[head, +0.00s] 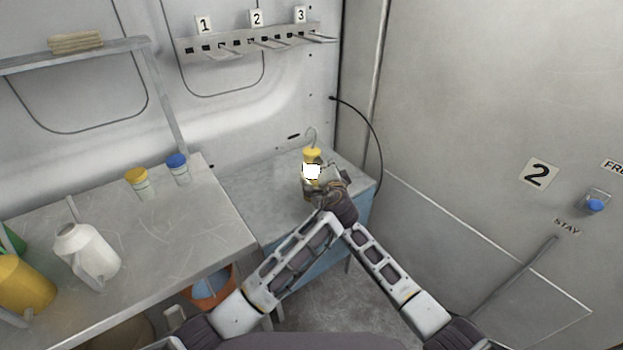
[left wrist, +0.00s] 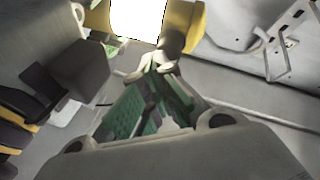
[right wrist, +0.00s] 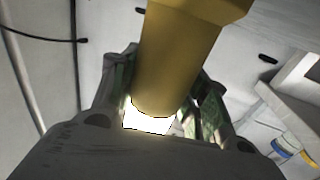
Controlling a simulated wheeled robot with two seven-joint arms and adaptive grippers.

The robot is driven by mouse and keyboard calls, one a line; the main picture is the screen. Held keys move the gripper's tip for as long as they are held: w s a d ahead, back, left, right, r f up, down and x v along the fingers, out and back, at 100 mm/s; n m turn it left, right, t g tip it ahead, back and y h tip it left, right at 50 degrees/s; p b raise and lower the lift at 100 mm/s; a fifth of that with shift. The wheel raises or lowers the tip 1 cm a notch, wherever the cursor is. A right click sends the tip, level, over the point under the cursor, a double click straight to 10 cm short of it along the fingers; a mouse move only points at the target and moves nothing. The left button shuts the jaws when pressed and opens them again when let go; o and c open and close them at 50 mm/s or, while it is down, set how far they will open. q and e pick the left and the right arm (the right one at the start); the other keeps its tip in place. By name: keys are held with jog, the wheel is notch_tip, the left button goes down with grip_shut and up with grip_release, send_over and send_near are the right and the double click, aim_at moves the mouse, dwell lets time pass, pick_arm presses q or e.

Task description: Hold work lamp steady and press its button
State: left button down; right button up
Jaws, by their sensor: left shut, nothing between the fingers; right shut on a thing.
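The work lamp (head: 313,153) is yellow with a bright white panel and a hook on top. It stands upright over the far cabinet top; whether it touches the surface is hidden. My right gripper (head: 332,174) is shut on the lamp. In the right wrist view the lamp's yellow body (right wrist: 178,60) lies between the fingers, with a white glow at its lower end. My left gripper (left wrist: 155,70) is shut and empty, its tips at or very close to the lamp's lower edge (left wrist: 185,28). Contact is unclear and I cannot make out the button.
A metal bench (head: 190,240) at left holds a white jug (head: 88,252), a yellow-lidded jar (head: 137,182) and a blue-lidded jar (head: 178,168). A numbered hook rack (head: 255,42) hangs on the back wall. The cabinet top (head: 262,195) is clear left of the lamp.

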jog(key=shift+d+f, duration=0.1)
jog(key=shift+f, duration=0.15)
pick_arm(q)
jog(key=s+d, duration=0.4)
jog(key=shift+s, duration=0.3)
dwell(0.3)
pick_arm(e)
jog(key=o, duration=1.4)
jog(key=shift+o, duration=0.6)
jog(key=shift+r, duration=0.15)
jog(key=shift+s, duration=0.2)
jog(key=v, duration=1.1)
jog(key=shift+s, duration=0.3)
